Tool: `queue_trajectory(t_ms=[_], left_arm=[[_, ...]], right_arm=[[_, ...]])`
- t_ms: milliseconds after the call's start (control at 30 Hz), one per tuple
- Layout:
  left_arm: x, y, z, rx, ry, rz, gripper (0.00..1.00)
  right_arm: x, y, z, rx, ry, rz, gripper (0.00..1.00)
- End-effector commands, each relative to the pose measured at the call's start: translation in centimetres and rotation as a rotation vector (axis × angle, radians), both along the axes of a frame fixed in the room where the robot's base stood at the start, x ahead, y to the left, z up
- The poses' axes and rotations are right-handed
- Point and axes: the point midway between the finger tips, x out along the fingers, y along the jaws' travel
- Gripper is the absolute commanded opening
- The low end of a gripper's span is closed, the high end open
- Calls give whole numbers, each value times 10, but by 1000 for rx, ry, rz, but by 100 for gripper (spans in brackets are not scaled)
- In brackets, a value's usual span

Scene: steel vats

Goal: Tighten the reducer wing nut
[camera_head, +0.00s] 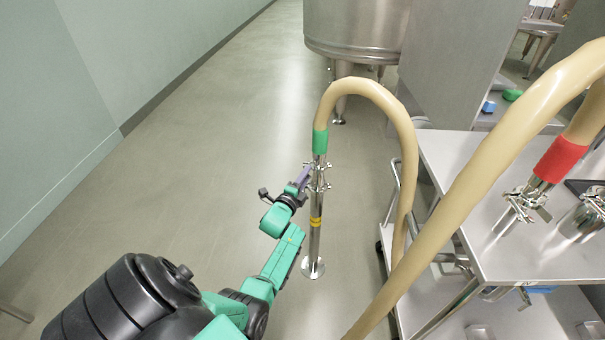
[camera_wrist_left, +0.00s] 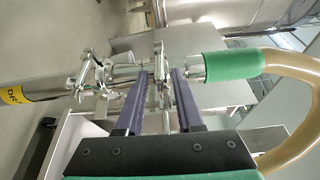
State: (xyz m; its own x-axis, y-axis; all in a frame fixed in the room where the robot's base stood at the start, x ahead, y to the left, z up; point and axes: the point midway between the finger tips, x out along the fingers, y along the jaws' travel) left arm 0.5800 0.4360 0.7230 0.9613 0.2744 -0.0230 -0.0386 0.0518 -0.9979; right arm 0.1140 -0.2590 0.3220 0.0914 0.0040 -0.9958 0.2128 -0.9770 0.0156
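A steel pipe (camera_head: 316,232) with a yellow label stands upright on a floor flange. A hose with a green cuff (camera_head: 320,142) joins its top through a short fitting with an upper clamp (camera_head: 321,166) and a lower clamp (camera_head: 319,187). In the left wrist view these are the right clamp (camera_wrist_left: 160,62) and the left clamp (camera_wrist_left: 88,75). My left gripper (camera_head: 308,173) is at the upper clamp. Its purple fingers (camera_wrist_left: 162,76) are open, one on each side of the clamp's thin hardware. I cannot tell which wing nut is the reducer's, or whether the fingers touch it. My right gripper is out of view.
A steel cart (camera_head: 445,160) stands to the right, bearing a red-cuffed hose (camera_head: 560,160) with a clamp. The beige hose arches close beside the pipe. A steel vat (camera_head: 355,30) stands behind. The floor (camera_head: 200,150) at left is clear.

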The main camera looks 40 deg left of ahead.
Motion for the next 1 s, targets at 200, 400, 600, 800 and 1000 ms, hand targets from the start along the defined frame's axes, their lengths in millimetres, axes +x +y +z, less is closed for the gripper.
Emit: queue_trajectory(t_ms=[200,400,600,800,1000], left_arm=[[-29,-8,2,1,4,1,36],[-82,-23,2,-1,5,1,36],[-127,-36,2,-2,3,1,36],[-140,-40,3,0,1,1,36],[-139,-40,3,0,1,1,36]], right_arm=[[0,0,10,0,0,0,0],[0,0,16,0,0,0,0],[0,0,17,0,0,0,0],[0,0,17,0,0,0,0],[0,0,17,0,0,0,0]])
